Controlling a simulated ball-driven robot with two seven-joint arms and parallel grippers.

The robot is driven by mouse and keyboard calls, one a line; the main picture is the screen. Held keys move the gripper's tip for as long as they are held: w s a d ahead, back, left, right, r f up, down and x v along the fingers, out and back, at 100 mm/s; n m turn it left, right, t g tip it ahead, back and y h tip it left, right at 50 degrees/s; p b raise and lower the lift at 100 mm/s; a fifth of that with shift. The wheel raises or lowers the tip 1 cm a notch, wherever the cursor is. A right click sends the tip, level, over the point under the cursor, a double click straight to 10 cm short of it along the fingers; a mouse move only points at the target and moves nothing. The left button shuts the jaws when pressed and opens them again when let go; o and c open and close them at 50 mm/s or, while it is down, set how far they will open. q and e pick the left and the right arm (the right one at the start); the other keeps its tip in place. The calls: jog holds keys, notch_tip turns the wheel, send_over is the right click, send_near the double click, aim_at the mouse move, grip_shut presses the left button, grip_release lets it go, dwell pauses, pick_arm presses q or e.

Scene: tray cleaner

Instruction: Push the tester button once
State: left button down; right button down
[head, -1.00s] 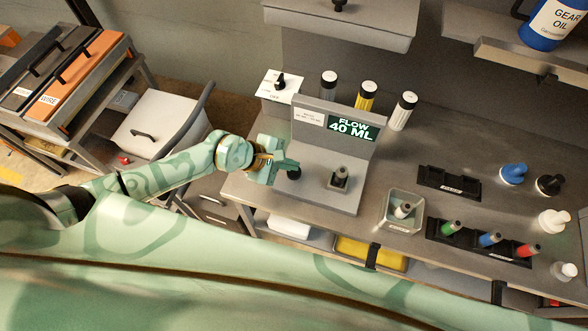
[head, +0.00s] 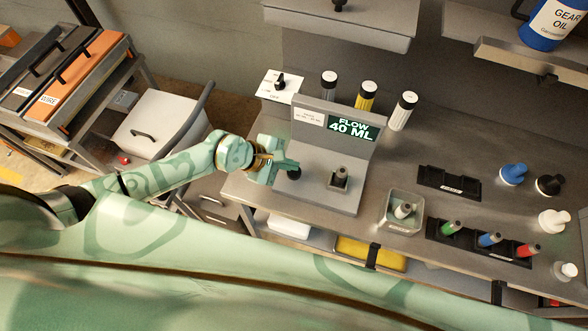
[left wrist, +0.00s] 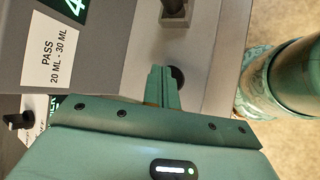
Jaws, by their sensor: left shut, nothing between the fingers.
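The grey tester (head: 320,192) stands on the bench, and its screen (head: 353,128) reads "FLOW 40 ML". A dark round button (head: 294,172) sits on the left part of its base. It shows partly in the left wrist view (left wrist: 178,74), just beyond the fingers. A small grey-topped part (head: 340,176) stands in the tester's holder. My left gripper (head: 292,165) is shut and empty, its fingertips right at the button; I cannot tell whether they touch it. A label (left wrist: 52,58) in the left wrist view reads "PASS 20 ML - 30 ML". My right gripper is out of view.
A metal tray (head: 390,218) with one part stands right of the tester. Several bottles stand behind the tester and at right.

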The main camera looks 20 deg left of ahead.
aim_at(289, 172)
pick_arm(q)
jog(key=shift+f, duration=0.4)
jog(key=shift+f+b, duration=0.9)
jog(key=shift+b, duration=0.1)
dwell(0.8)
dwell(0.4)
jog(key=shift+r+p, duration=1.3)
jog(key=shift+r, duration=0.05)
notch_tip(289, 172, up, 5)
jog(key=p, duration=0.4)
jog(key=shift+p, duration=0.4)
